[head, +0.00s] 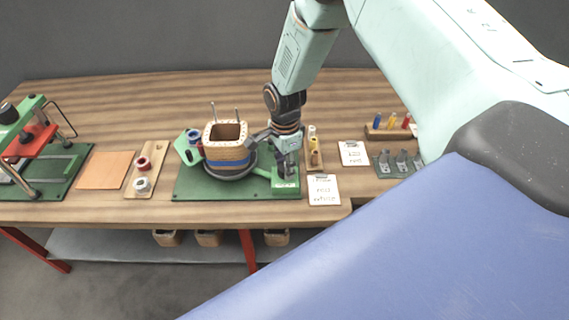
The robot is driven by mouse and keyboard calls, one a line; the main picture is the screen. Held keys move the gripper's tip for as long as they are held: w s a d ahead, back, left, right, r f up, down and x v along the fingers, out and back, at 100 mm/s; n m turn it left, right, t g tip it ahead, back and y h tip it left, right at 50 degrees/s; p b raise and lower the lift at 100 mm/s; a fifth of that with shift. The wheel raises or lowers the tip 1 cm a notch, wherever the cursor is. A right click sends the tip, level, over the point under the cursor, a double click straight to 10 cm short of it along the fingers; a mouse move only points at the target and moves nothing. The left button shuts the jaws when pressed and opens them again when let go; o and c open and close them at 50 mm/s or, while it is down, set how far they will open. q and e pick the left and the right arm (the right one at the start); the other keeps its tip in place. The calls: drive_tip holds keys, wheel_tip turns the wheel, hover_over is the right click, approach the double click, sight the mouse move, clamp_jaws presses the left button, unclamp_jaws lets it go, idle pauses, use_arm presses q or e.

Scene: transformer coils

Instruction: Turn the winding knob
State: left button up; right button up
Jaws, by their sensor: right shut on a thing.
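The winding station has a green base plate (208,187) on the wooden table. A square wooden coil former (227,150) with a blue band stands upright on it, with two metal pins rising behind. My right gripper (286,172) points down at the right end of the base, over a green block (285,188). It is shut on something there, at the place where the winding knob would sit. The knob itself is hidden by the fingers. My left gripper is not in view.
A green and red press (32,140) stands at the far left. An orange sheet (106,169) and a board with spools (143,172) lie beside it. White cards (324,189), a coloured-handled tool rack (388,130) and a green clip holder (398,163) are at right.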

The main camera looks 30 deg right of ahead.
drive_tip(key=c, duration=0.5)
drive_tip(key=shift+o, duration=0.2)
drive_tip(key=shift+r, duration=0.1)
drive_tip(key=shift+n, duration=0.3)
drive_tip(key=n, duration=0.4)
drive_tip(key=shift+n+p, duration=0.3)
drive_tip(key=shift+p, duration=0.1)
drive_tip(key=n, duration=0.5)
drive_tip(key=n+b, duration=0.1)
drive_tip(key=n, duration=0.5)
drive_tip(key=shift+n, duration=0.4)
drive_tip(key=n+b, duration=0.1)
drive_tip(key=n, duration=0.5)
drive_tip(key=shift+n, duration=0.3)
